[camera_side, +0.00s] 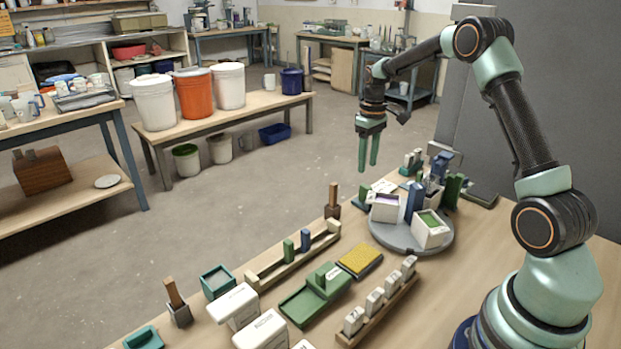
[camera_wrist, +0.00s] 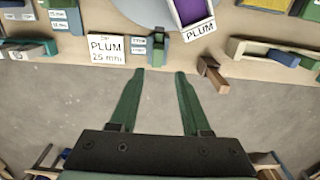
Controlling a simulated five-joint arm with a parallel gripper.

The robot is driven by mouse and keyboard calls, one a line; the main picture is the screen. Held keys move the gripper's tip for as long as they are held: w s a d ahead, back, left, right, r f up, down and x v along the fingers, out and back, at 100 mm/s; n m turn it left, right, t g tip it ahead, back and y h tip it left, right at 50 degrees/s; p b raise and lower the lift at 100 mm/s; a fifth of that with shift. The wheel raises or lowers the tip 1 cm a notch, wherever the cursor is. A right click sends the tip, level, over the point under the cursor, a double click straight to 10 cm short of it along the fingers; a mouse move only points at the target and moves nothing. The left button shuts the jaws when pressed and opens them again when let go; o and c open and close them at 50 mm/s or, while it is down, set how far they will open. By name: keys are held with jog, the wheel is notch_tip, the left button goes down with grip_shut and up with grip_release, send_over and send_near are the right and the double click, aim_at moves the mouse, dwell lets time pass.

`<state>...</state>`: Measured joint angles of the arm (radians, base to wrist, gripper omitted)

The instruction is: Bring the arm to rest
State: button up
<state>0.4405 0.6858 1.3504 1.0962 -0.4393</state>
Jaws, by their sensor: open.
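My gripper (camera_side: 368,165) hangs from the raised arm at the back of the bench, fingers pointing down, above the far edge. Its two green fingers are apart with nothing between them, as the wrist view also shows (camera_wrist: 160,75). In that view the fingers lie over grey floor, with the tips near the bench edge. A card reading "PLUM 25 mm" (camera_wrist: 106,48) and a white box with a purple inside, labelled PLUM (camera_wrist: 190,14), lie ahead of the tips. The purple box also shows in the side view (camera_side: 384,212).
A grey round turntable (camera_side: 400,241) carries white boxes and blue and green blocks. Several stamps, a yellow pad (camera_side: 360,261), a green tray (camera_side: 300,306) and wooden racks crowd the bench front. A wood-handled tool (camera_wrist: 212,74) lies just right of the fingers. Open floor lies beyond the bench.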

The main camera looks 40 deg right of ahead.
jog(key=s+a+r+t, duration=0.2)
jog(key=s+a+r, duration=0.3)
jog(key=a+r, duration=0.25)
jog(key=s+a+r+t, duration=0.2)
jog(key=s+a+r, duration=0.35)
jog(key=a, duration=0.35)
jog(key=s+a+t, duration=0.1)
jog(key=s+a, duration=0.4)
jog(key=s, duration=0.1)
jog(key=shift+s, duration=0.3)
